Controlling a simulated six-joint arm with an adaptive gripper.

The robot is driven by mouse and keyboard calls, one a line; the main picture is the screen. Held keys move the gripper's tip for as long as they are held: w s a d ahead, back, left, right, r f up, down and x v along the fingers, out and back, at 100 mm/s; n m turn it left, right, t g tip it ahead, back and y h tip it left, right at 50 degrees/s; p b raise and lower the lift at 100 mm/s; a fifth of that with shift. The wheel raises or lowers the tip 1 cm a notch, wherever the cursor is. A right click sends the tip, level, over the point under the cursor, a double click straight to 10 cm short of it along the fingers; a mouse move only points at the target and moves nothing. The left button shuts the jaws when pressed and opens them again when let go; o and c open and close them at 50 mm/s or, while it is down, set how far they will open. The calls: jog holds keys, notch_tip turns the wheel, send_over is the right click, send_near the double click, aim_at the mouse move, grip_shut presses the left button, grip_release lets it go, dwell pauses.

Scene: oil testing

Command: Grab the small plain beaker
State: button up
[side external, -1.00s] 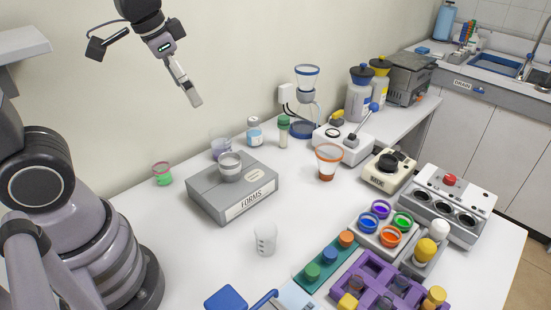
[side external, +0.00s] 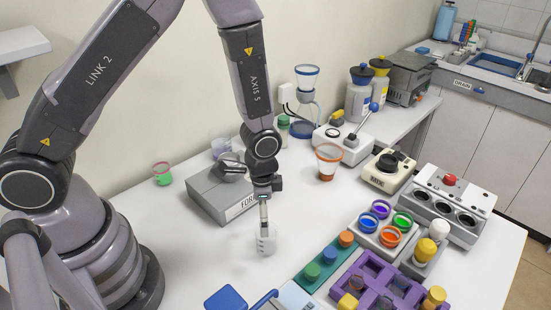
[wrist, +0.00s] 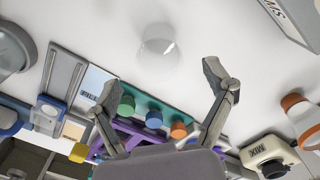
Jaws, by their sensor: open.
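The small plain beaker (side external: 266,243) is clear and whitish and stands upright on the white table, in front of the grey FORMS box. It also shows in the wrist view (wrist: 158,46), near the top, pale against the table. My gripper (side external: 264,229) points down just at the beaker, its fingers overlapping the beaker's upper part in the side view. In the wrist view, my open fingers (wrist: 160,77) are spread wide and empty, with the beaker roughly centred just beyond their tips. I cannot tell whether a finger touches it.
The FORMS box (side external: 213,197) stands close behind, partly hidden by my arm. A green strip with coloured caps (side external: 320,269) and a purple rack (side external: 392,277) lie to the right. A blue-lidded item (side external: 226,298) is in front. Table left of the beaker is clear.

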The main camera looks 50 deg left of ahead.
aim_at(264, 240)
notch_tip(264, 240, down, 8)
jog(key=shift+s+f, duration=0.1)
jog(key=shift+s, duration=0.05)
dwell(0.3)
jog(key=c, duration=1.2)
